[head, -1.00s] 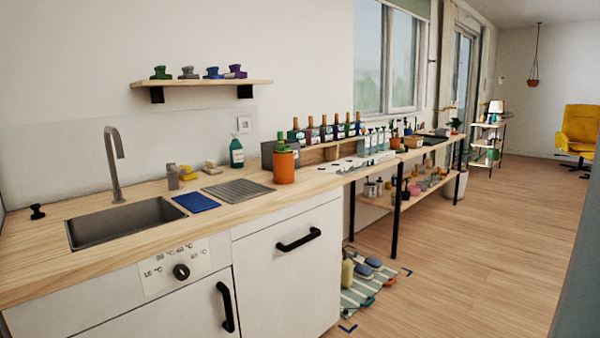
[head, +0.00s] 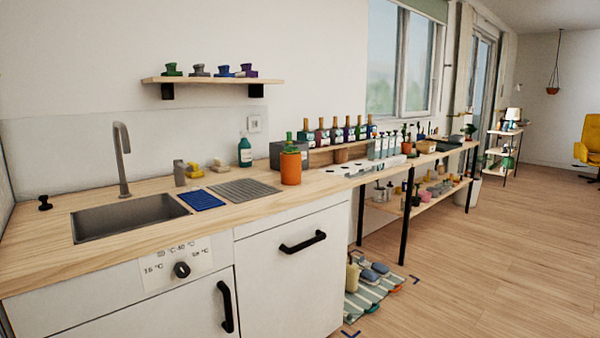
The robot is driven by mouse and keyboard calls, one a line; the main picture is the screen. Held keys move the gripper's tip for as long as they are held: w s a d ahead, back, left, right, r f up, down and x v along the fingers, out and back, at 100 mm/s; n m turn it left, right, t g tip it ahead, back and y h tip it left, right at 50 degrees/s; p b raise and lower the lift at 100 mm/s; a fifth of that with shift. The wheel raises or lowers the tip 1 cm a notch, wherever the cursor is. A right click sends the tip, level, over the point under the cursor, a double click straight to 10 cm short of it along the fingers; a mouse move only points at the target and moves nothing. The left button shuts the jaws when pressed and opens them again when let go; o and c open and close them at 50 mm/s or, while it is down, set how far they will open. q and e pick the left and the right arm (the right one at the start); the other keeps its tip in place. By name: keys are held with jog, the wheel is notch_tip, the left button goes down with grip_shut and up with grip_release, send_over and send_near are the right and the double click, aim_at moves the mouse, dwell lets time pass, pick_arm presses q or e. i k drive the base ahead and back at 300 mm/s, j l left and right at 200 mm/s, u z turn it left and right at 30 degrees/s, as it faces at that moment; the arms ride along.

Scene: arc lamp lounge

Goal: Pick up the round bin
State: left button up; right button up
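I cannot make out a thing that is clearly the round bin. A pale rounded container (head: 474,190) stands on the floor by the far end of the long table, partly hidden by the table; I cannot tell whether it is the bin or a plant pot. Neither of my grippers is in view.
A counter with a sink (head: 130,216) and an orange pot (head: 291,166) fills the left. A long table (head: 405,163) with bottles follows along the wall. A striped mat (head: 375,293) with slippers lies on the floor. The wooden floor (head: 500,260) at right is clear.

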aim_at(291, 164)
jog(key=u, duration=0.45)
jog(key=i+l+u, duration=0.5)
jog(key=u, duration=0.2)
jog(key=i+l+u, duration=0.15)
jog(key=l+u, duration=0.2)
jog(key=l, duration=0.1)
